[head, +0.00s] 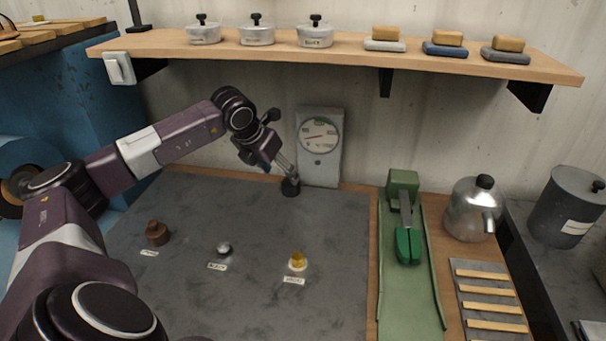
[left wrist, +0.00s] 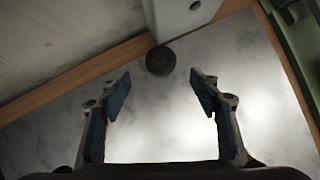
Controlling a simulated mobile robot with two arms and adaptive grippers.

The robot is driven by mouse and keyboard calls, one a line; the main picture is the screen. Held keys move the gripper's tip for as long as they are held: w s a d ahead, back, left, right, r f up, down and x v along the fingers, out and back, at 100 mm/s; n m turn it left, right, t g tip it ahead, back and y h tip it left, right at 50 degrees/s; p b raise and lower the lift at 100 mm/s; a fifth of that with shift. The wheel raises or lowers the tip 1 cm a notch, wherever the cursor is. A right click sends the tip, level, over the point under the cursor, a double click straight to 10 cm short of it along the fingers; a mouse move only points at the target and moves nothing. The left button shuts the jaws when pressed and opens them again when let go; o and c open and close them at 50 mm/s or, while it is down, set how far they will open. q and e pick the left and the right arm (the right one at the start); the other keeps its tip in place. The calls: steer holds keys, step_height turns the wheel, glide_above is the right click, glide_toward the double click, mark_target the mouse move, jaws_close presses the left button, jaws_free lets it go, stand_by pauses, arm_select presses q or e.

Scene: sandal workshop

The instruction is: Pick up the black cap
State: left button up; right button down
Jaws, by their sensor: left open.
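The black cap (head: 290,187) is a small dark round piece on the grey mat (head: 200,290), near its back edge below the gauge. In the left wrist view the black cap (left wrist: 160,60) lies beyond the fingertips, roughly in line with the gap between them. My left gripper (head: 284,168) is just above and beside it in the head view, and its fingers partly overlap the cap. In the left wrist view the left gripper (left wrist: 163,88) is open, with nothing between its blue-padded fingers. My right gripper is not in view.
A gauge (head: 320,165) stands against the wall right behind the cap. A brown cap (head: 157,232), a silver cap (head: 224,249) and a yellow cap (head: 298,260) sit by labels on the mat. A green press (head: 403,190) and a kettle (head: 473,210) stand right. A shelf (head: 350,52) hangs above.

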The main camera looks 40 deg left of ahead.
mark_target(289, 183)
arm_select(q)
steer(key=shift+w+f, duration=0.4)
steer(key=shift+p+x, duration=0.6)
steer(key=shift+x, duration=0.2)
steer(key=p+x, duration=0.1)
steer(key=x, duration=0.3)
steer(key=shift+w+f+p, duration=0.15)
steer(key=shift+f+p, duration=0.15)
steer(key=shift+p, duration=0.1)
steer(key=shift+f, duration=0.2)
steer(key=c, duration=1.1)
steer(key=shift+a+r, duration=0.1)
steer(key=shift+r, duration=0.1)
